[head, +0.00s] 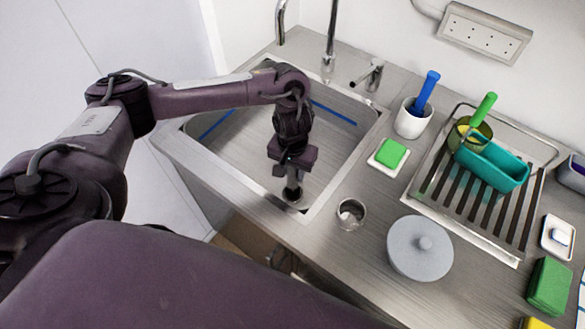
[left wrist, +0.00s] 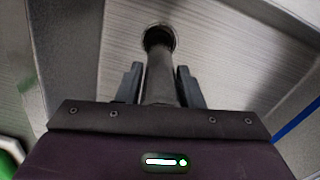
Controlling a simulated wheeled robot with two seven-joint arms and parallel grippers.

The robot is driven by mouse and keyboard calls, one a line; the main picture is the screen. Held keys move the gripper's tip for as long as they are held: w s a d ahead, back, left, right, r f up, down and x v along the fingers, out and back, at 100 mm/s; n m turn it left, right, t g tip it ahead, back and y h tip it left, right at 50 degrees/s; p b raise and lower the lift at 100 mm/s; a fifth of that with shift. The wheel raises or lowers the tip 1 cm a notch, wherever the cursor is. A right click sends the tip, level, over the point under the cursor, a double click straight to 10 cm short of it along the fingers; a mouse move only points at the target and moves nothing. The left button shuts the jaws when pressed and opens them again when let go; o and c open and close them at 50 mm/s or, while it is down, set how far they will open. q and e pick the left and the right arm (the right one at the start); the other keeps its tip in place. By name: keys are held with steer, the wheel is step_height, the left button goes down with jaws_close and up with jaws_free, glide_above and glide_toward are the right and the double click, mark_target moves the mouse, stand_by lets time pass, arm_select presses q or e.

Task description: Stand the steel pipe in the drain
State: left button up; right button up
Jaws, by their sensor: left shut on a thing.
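My left gripper (head: 290,180) points down inside the sink basin (head: 235,140), near its front right corner. In the left wrist view, the gripper (left wrist: 159,84) is shut on the steel pipe (left wrist: 158,72), a grey tube between its two fingers. The pipe's far end lines up with the dark round drain (left wrist: 169,32) in the sink floor and covers most of it. I cannot tell whether that end is inside the hole or just above it. In the head view, the gripper hides most of the pipe, and the drain's ring (head: 299,200) shows around its bottom. My right gripper is not in view.
A faucet (head: 330,60) stands behind the sink. Right of it are a white cup (head: 411,122) with a blue-handled tool, a green sponge (head: 391,154), a metal cup (head: 351,214), a round grey lid (head: 420,250) and a drying rack (head: 455,212) holding a teal container (head: 490,165).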

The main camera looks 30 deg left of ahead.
arm_select(q)
steer(key=shift+f, duration=0.5)
steer(key=o, duration=0.6)
steer(key=shift+r, duration=0.1)
step_height(320, 180, up, 11)
steer(key=p, duration=1.3)
steer(key=shift+s, duration=0.1)
